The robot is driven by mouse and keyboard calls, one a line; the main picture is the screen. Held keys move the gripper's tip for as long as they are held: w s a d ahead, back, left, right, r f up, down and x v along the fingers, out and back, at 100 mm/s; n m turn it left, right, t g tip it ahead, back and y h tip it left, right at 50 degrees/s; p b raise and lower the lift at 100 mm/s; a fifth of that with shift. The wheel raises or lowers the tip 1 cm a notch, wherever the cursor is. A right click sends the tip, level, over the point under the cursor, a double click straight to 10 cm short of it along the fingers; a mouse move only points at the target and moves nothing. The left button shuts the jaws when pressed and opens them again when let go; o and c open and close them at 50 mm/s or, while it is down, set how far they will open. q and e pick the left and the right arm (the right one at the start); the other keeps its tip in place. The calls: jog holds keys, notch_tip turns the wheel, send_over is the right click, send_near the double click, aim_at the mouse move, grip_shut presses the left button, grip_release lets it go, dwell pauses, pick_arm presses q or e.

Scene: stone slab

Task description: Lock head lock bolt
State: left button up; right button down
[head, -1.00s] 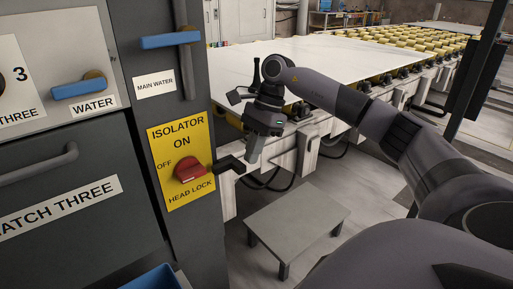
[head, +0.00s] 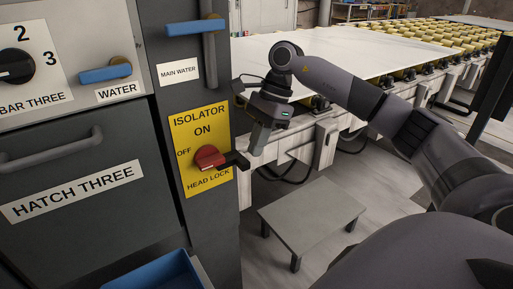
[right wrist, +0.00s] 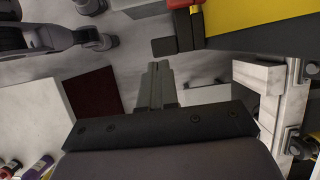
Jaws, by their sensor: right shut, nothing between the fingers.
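The head lock bolt (head: 236,161) is a dark, angled bar that sticks out to the right of the yellow isolator plate (head: 203,148), above the words HEAD LOCK. A red isolator knob (head: 209,158) sits on the plate. In the right wrist view the bolt (right wrist: 186,30) is a black bar with a square end, above and right of the fingers. My right gripper (head: 257,143) is shut and empty, just right of the bolt and a little above it, seemingly apart from it. Its shut fingers show in the right wrist view (right wrist: 155,70). My left gripper is out of view.
A blue WATER lever (head: 106,73) and the MAIN WATER lever (head: 200,27) are on the cabinet at left. A blue bin (head: 155,278) is below. A low grey table (head: 312,212) stands on the floor. A white slab (head: 370,50) lies behind my arm.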

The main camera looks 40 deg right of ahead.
jog(key=v, duration=0.6)
jog(key=shift+s+f, duration=0.1)
dwell(0.4)
